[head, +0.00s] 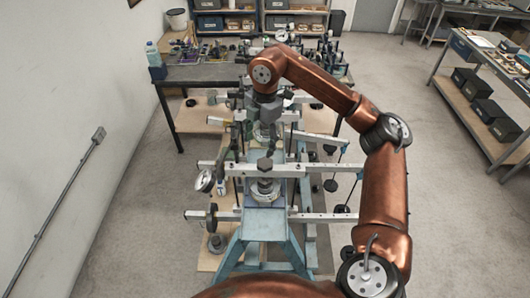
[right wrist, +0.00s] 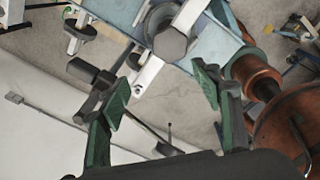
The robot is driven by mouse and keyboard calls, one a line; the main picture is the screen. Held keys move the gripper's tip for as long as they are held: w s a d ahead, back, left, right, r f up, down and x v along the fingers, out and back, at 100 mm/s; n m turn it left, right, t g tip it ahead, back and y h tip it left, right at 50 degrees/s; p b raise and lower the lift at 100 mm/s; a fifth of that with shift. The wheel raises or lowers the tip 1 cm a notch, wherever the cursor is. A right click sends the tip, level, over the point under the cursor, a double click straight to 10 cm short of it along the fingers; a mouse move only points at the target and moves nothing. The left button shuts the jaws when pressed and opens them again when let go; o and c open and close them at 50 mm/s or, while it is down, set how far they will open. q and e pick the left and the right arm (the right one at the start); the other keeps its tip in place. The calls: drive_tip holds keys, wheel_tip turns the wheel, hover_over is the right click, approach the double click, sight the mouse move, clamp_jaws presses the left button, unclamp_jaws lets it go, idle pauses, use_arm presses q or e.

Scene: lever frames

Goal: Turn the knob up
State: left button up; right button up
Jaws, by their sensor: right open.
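A dark hexagonal knob (head: 265,164) sits on top of the nearer blue lever frame (head: 264,222), above a round metal part. My right gripper (head: 267,128) points down over the frames, just beyond this knob in the head view. The arm and dark gripper parts make its tips hard to see there. In the right wrist view, my right gripper (right wrist: 160,108) has its two green-padded fingers wide apart with nothing held. A grey hexagonal knob (right wrist: 171,45) shows beyond the fingertips, apart from them. Which of the frames' knobs this is, I cannot tell. My left gripper is out of view.
Silver lever bars (head: 330,217) stick out sideways from the frames, with dark weights and a dial gauge (head: 204,181). A cluttered workbench (head: 200,75) stands behind. A wall is at left; a shelf table (head: 470,95) stands at right. The floor between is clear.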

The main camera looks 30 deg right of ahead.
sight(265, 163)
drive_tip(key=shift+s+d+f+m+g+h, duration=0.3)
drive_tip(key=shift+s+d+f+m+h, duration=0.1)
drive_tip(key=shift+s+d+f, duration=0.35)
drive_tip(key=f+p, duration=0.1)
drive_tip(key=f, duration=0.1)
drive_tip(key=f+p, duration=0.1)
drive_tip(key=f, duration=0.2)
drive_tip(key=shift+w+f+p, duration=0.2)
drive_tip(key=shift+f+p, duration=0.15)
drive_tip(key=shift+p, duration=0.05)
drive_tip(key=shift+a+f, duration=0.1)
drive_tip(key=shift+f, duration=0.5)
drive_tip(key=c, duration=1.2)
drive_tip(key=shift+o, duration=0.2)
